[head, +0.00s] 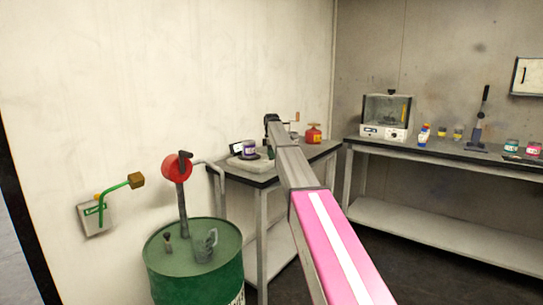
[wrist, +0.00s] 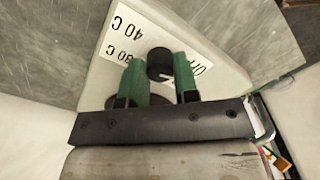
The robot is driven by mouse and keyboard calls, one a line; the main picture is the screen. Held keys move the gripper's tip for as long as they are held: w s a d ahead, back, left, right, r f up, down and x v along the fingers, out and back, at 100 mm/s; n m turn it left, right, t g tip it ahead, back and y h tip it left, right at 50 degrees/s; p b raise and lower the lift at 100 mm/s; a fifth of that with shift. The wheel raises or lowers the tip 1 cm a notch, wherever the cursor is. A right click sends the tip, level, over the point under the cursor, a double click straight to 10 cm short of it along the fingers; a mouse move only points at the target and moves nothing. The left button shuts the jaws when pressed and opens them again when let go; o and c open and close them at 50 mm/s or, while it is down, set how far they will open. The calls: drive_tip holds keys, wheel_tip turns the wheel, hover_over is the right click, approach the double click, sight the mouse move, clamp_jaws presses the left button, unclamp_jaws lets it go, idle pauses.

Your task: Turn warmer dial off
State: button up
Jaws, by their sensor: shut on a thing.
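The warmer (head: 237,163) is a pale, low unit on the left bench, with a purple-labelled can (head: 249,147) on it. The dial's pointer and exact setting cannot be made out. In the head view my arm reaches over the bench and hides the dial.
A red can (head: 313,134) stands at the back of the left bench (head: 262,181). A green drum (head: 190,255) with a red-topped pump is at left. The right bench (head: 440,151) holds a glass-fronted oven (head: 385,117), bottles and jars.

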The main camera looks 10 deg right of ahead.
idle(0.4)
drive_tip(key=o, duration=0.9)
drive_tip(key=shift+r, duration=0.1)
wheel_tip(320, 180, up, 11)
drive_tip(key=shift+f, duration=0.15)
